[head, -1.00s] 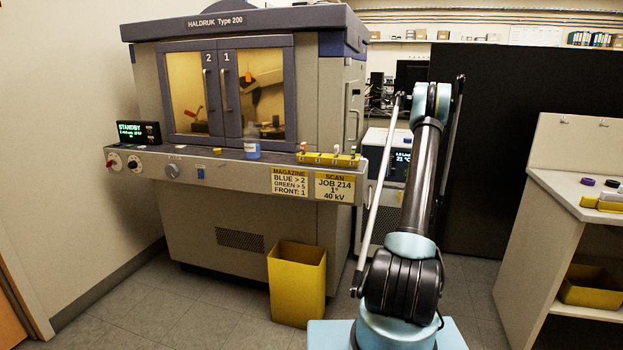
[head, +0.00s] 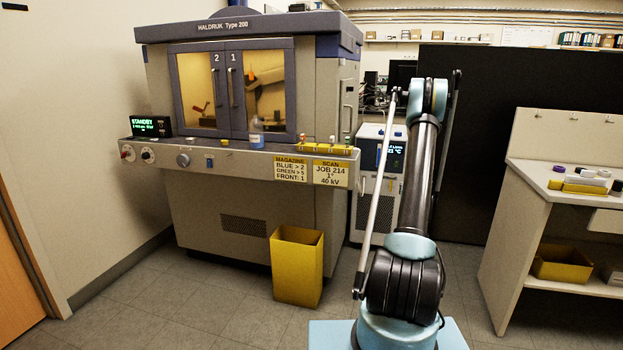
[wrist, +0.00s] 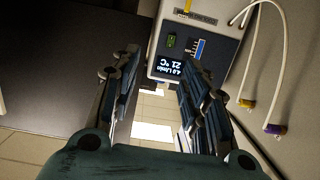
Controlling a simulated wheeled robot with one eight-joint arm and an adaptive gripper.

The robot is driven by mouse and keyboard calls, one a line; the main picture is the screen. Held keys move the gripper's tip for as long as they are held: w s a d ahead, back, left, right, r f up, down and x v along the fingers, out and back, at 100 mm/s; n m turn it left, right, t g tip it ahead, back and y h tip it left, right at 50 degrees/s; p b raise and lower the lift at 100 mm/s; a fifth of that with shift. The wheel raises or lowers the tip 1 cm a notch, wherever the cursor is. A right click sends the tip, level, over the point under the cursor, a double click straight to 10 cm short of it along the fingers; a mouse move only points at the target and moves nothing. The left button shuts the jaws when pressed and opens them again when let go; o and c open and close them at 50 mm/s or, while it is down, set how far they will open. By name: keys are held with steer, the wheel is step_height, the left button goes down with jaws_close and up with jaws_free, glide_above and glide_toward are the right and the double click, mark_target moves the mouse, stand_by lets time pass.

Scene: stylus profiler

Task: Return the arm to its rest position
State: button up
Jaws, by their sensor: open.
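My arm (head: 419,180) stands upright in the head view, raised from its base at the lower right. Its upper end is at about the height of the machine's doors, and my gripper is hidden there. In the wrist view my gripper (wrist: 160,118) is open, its two fingers apart with nothing between them. Beyond the fingers, the wrist view shows a chiller unit (wrist: 192,45) reading 21 °C and floor below it. The same chiller (head: 383,160) stands behind my arm in the head view.
The machine (head: 245,190) stands left of my arm with its two doors shut and its display (head: 151,126) reading STANDBY. A yellow bin (head: 297,268) stands on the floor before it. A bench (head: 545,215) is at the right; a dark partition (head: 500,130) is behind. Floor between is clear.

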steer(key=s+a+r+n+g+y, duration=0.25)
steer(key=s+a+r, duration=0.35)
steer(key=a+r, duration=0.45)
steer(key=s+a+r+g+y, duration=0.35)
steer(key=s+a, duration=0.75)
steer(key=s, duration=0.4)
steer(key=s+a+f+g, duration=0.2)
steer(key=s, duration=1.1)
steer(key=s+a+f+g+h, duration=0.1)
steer(key=s+a+f+g, duration=0.1)
steer(key=s, duration=1.1)
steer(key=s+a+f+g, duration=0.2)
steer(key=s+f+g, duration=0.1)
steer(key=s, duration=1.1)
steer(key=shift+n+h, duration=0.35)
steer(key=shift+h, duration=0.05)
